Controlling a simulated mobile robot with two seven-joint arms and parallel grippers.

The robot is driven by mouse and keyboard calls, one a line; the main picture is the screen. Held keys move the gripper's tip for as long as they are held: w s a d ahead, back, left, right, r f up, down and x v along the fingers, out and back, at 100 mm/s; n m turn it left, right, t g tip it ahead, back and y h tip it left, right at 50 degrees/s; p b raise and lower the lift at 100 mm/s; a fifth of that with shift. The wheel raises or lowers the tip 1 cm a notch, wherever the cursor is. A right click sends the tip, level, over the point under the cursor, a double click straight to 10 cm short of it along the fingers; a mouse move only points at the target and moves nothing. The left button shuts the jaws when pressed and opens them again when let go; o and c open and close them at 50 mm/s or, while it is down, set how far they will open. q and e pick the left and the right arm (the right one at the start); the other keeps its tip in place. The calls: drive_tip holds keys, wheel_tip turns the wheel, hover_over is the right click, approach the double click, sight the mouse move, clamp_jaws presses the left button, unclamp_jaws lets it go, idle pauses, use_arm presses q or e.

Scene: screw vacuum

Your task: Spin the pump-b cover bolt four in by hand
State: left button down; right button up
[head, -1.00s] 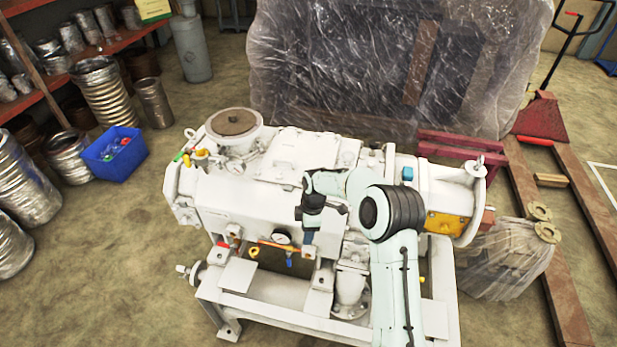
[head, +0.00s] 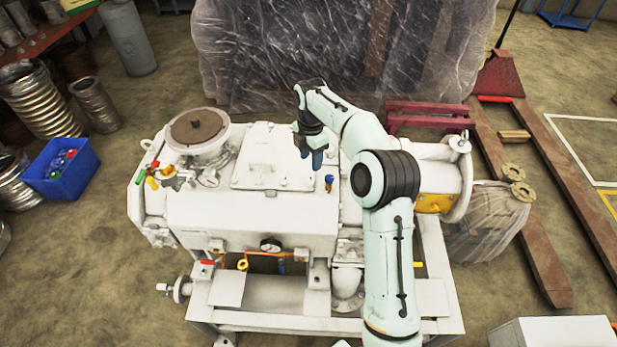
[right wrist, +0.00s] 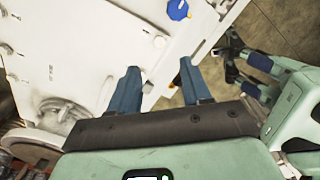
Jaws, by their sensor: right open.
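The white pump machine (head: 250,215) stands on its frame, with a raised rectangular cover plate (head: 262,172) on top. My right gripper (head: 313,153) is open and empty, above the pump top near the plate's right edge. Small bolt heads (right wrist: 160,42) show on a white part beyond the fingertips. I cannot tell which bolt is four, nor which part is pump-b. Dark and blue parts (right wrist: 245,65), perhaps my left gripper, show at right in the wrist view.
A blue-topped fitting (head: 329,183) stands up from the pump beside the gripper. A round flange (head: 197,126) and coloured valves (head: 158,175) are at left. A wrapped crate (head: 340,50) stands behind. A blue bin (head: 62,170) sits on the floor.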

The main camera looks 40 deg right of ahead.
sight(310, 183)
wheel_tip(310, 183, down, 10)
drive_tip(key=shift+r+b, duration=0.2)
drive_tip(key=shift+b, duration=0.3)
clamp_jaws()
